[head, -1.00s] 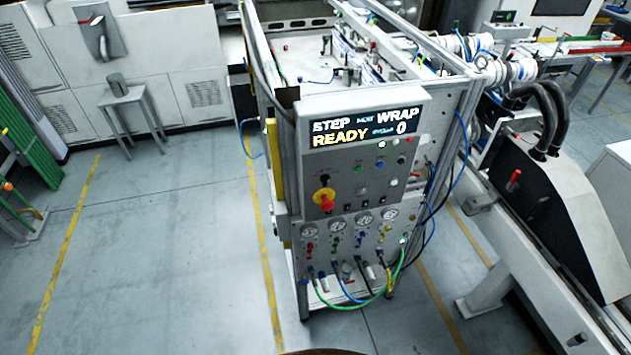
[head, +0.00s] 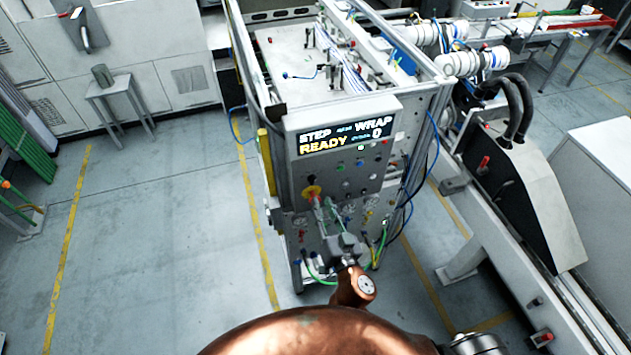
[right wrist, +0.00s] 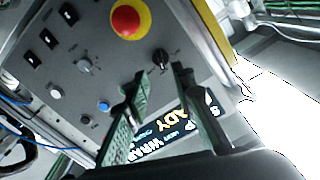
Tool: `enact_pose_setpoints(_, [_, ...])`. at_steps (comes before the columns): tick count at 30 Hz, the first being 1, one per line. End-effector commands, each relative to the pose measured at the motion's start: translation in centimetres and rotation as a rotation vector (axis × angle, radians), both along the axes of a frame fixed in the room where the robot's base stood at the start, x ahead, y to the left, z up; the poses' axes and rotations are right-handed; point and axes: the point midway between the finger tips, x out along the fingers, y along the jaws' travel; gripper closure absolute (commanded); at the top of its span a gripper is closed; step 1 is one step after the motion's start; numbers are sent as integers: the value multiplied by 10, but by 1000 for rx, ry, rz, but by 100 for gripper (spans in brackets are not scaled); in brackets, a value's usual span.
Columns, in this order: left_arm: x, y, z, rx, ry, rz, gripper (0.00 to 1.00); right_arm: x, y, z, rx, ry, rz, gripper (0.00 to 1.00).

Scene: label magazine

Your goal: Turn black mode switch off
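A grey control panel (head: 300,168) with a lit display (head: 345,134) reading STEP, WRAP, READY, 0 stands in the middle of the head view. In the right wrist view a black rotary knob (right wrist: 161,57) with a pointer lies just beyond and between the fingertips, beside a red mushroom button (right wrist: 130,18). I cannot read which is the mode switch. My right gripper (head: 324,202) is in front of the panel's lower part; its green-grey fingers (right wrist: 158,73) are apart and empty. My left gripper is out of view.
Green (head: 340,167) and blue (head: 360,163) buttons sit on the panel near the gripper. Black rocker switches (right wrist: 48,38) are farther left in the wrist view. Green and blue hoses hang below the panel. The floor left of the cabinet is clear.

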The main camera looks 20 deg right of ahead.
Motion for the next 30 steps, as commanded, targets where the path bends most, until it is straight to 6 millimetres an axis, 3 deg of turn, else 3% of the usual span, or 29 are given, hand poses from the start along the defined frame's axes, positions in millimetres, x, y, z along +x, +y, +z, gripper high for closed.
enact_pose_setpoints(15, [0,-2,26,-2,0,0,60,68,3,4,1,-4,0,77])
enact_pose_setpoints(26, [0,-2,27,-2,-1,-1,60,75,2,2,2,-3,0,77])
enact_pose_setpoints(30, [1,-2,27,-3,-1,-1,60,75,2,2,2,-3,0,84])
